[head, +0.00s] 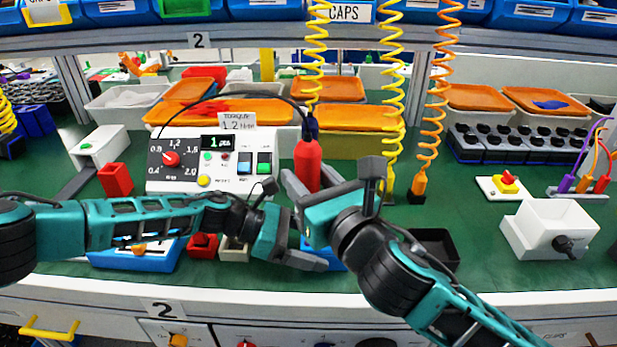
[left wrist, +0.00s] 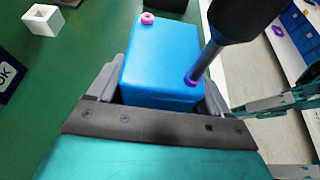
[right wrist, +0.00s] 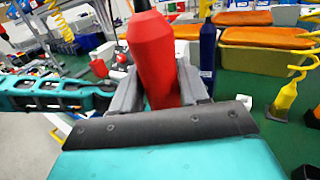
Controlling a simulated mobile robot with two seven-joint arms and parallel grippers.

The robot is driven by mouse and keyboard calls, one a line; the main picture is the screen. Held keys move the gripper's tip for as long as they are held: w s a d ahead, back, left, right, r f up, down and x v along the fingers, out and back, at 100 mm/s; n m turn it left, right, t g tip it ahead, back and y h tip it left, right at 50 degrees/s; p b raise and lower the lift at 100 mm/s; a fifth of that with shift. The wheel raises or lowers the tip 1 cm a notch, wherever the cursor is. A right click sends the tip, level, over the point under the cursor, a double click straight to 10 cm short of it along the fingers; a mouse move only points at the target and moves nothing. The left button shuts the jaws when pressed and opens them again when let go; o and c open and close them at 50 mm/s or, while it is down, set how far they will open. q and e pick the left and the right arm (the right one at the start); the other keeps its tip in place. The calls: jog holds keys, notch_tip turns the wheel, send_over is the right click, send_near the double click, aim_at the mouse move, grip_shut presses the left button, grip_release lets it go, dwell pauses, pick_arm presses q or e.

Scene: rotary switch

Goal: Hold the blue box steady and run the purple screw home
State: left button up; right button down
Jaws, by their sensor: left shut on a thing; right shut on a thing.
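The blue box (left wrist: 165,55) sits between the fingers of my left gripper (left wrist: 160,90), which is shut on it; in the head view the box (head: 306,243) is mostly hidden by my grippers. The purple screw (left wrist: 192,82) is at the box's near right corner, with the driver's dark bit standing on or right at it. A pink-purple ring-shaped piece (left wrist: 147,18) is at the opposite corner. My right gripper (head: 310,182) is shut on a red power screwdriver (head: 307,165), held upright above the box; it also fills the right wrist view (right wrist: 152,50). How deep the screw sits is unclear.
A white torque controller (head: 213,165) with knob and display stands behind, cabled to the driver. A red cup (head: 116,180) is at left. A black tray (head: 437,247) and a white box with a black knob (head: 550,230) are at right. Coiled hoses hang behind.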

aim_at(314, 159)
jog(key=shift+r, duration=2.3)
pick_arm(q)
jog(key=o, duration=1.4)
